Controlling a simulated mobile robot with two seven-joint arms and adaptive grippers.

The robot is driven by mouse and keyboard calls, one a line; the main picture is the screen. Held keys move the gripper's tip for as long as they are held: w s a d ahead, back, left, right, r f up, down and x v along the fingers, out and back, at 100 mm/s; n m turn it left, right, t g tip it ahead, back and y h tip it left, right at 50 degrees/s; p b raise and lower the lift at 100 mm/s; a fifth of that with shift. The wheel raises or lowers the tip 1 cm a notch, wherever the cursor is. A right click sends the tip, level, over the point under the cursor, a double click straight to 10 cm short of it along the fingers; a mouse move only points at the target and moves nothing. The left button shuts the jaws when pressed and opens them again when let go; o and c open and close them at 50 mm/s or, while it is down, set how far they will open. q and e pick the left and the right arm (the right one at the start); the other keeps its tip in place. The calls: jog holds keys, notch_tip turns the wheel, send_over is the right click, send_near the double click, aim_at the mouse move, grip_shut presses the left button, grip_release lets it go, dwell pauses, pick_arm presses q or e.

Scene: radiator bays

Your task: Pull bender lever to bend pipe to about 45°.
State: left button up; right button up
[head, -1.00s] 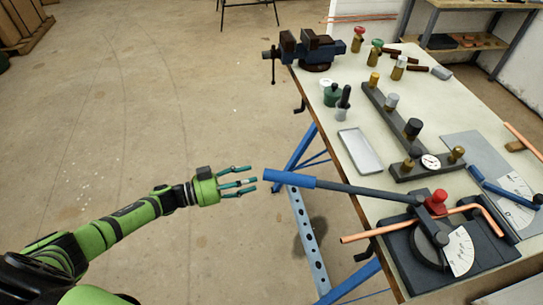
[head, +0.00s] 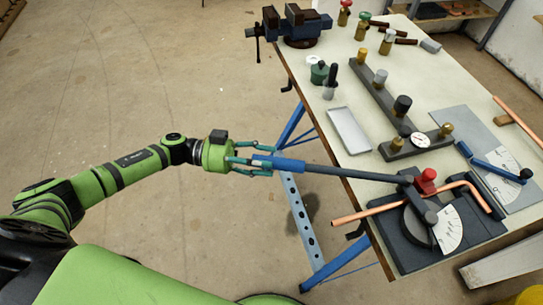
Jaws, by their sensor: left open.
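My left gripper (head: 252,160) is open at the left end of the bender lever (head: 340,172). The tip of the lever's blue grip (head: 284,164) lies between its fingers; I cannot tell whether they touch it. The lever reaches out past the table's left edge. The pipe bender (head: 425,222) sits on the table's near part, with a white angle scale (head: 448,230) and a red knob (head: 426,181). A copper pipe (head: 385,207) runs through the bender, and its right end is bent. My right gripper is not in view.
A grey tray (head: 349,130), a dark manifold bar with a gauge (head: 404,132) and several valves lie on the table. A vise (head: 298,26) is at the far left corner. A second, blue-handled tool (head: 484,160) lies at right. Blue trestle legs (head: 292,125) stand below the edge.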

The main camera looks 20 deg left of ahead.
pick_arm(q)
jog(key=shift+w+d, duration=0.15)
jog(key=shift+d, duration=0.9)
grip_shut()
